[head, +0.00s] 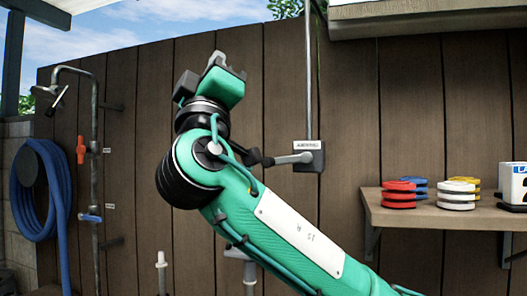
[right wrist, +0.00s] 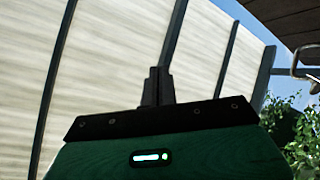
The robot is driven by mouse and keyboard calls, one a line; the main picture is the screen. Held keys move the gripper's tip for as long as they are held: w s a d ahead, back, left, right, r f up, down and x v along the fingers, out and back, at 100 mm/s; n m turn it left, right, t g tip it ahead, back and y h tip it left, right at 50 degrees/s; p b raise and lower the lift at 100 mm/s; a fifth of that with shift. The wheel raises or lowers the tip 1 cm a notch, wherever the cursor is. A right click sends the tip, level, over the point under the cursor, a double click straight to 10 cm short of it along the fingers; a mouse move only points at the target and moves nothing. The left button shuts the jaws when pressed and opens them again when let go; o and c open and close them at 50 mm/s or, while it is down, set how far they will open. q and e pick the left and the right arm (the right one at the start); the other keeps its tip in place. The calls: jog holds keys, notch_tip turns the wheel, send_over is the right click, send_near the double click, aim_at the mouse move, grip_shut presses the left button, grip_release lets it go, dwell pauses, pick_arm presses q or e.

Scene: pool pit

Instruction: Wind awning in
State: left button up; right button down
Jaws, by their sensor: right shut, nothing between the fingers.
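A grey crank box (head: 308,157) with a small label sits on the brown plank wall, at the lower end of a thin vertical rod (head: 308,70). Its light grey crank arm (head: 288,159) points left, with its end partly hidden by my arm. My right gripper (head: 216,62) is raised to the upper left of the crank, pointing up, apart from it. In the right wrist view its dark fingers (right wrist: 157,87) are together and empty. Behind them is pale slatted covering (right wrist: 120,60) with dark bars; I cannot tell whether this is the awning. My left gripper is not in view.
A wooden shelf (head: 440,217) on the right holds red, blue, white and yellow discs and a white box (head: 513,183). A blue hose (head: 40,190) hangs at left by a pipe with a red valve (head: 81,150) and a blue valve (head: 90,217).

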aim_at(288, 160)
jog(key=w+d+f+m+g+h, duration=0.2)
jog(key=f+m+g, duration=0.2)
jog(key=f+m, duration=0.15)
jog(key=w+d+f+m+g+h, duration=0.2)
jog(key=f+m+g, duration=0.2)
jog(key=f, duration=0.3)
jog(key=p+x, duration=0.7)
jog(key=x, duration=0.3)
jog(key=f+p, duration=0.1)
jog(key=f, duration=0.1)
jog(key=d+f+p, duration=0.1)
jog(key=f+p, duration=0.1)
jog(key=shift+s, duration=0.15)
